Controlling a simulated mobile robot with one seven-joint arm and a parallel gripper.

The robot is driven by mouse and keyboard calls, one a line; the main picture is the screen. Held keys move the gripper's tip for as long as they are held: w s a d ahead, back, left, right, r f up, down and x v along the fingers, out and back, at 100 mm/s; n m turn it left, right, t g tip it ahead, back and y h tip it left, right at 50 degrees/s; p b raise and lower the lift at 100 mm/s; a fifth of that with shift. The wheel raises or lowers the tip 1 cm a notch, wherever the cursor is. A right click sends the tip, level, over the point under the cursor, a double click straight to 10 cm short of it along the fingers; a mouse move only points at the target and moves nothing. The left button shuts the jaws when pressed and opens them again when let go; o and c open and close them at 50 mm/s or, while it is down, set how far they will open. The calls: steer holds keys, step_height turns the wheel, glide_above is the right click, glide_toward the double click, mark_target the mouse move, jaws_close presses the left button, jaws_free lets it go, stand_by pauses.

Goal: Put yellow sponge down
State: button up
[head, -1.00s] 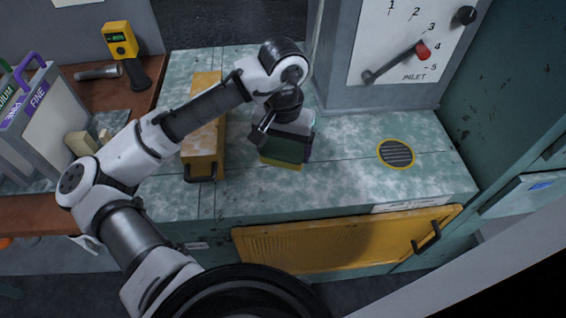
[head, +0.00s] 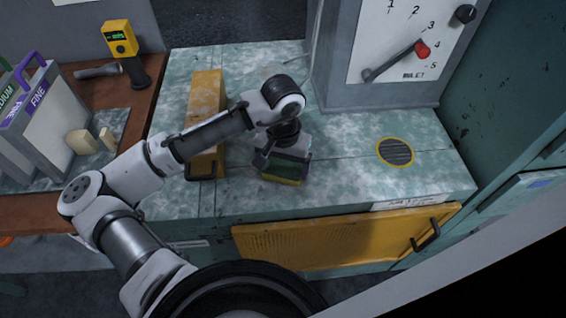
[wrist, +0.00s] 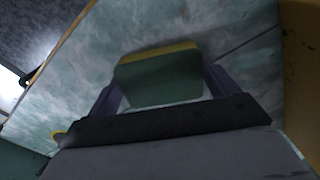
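The yellow sponge (head: 283,180) has a dark green top layer and a yellow lower layer. In the head view it is under my gripper (head: 284,160), at or just above the mottled green countertop (head: 340,180). In the wrist view the sponge (wrist: 160,78) sits between the two fingers of my gripper (wrist: 163,85), with its yellow edge at the far side. The fingers are against its sides. I cannot tell whether its underside touches the counter.
A long yellow box with a black handle (head: 206,120) lies left of the sponge. A round drain grate (head: 395,152) is to the right. The inlet panel (head: 400,50) stands at the back right. Counter between sponge and grate is clear.

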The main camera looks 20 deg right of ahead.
steer(key=shift+o, duration=1.2)
steer(key=shift+r, duration=0.1)
step_height(320, 180, up, 12)
steer(key=shift+r+b, duration=0.15)
steer(key=shift+b, duration=0.2)
